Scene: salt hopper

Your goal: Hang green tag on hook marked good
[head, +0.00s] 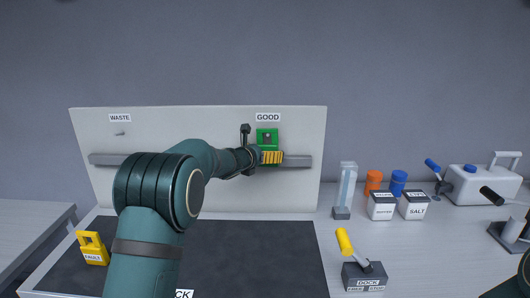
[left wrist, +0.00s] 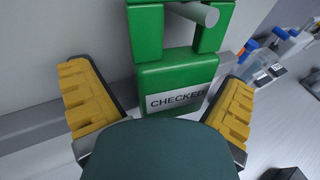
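The green tag (head: 267,135) is at the white board under the GOOD label (head: 268,117). In the left wrist view the tag (left wrist: 178,73) shows a CHECKED plate and an upper window. A grey hook peg (left wrist: 196,14) sticks out through that window, so the tag appears to hang on it. My left gripper (head: 268,157) is at the tag's lower part. Its yellow-padded fingers stand wide apart on either side of the tag, with visible gaps. The tag's lower end is hidden by my gripper body. My right gripper is out of view.
The WASTE hook (head: 119,133) is empty. A grey rail (head: 298,161) crosses the board. A yellow FAULT tag (head: 93,248) lies on the dark mat (head: 260,255).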

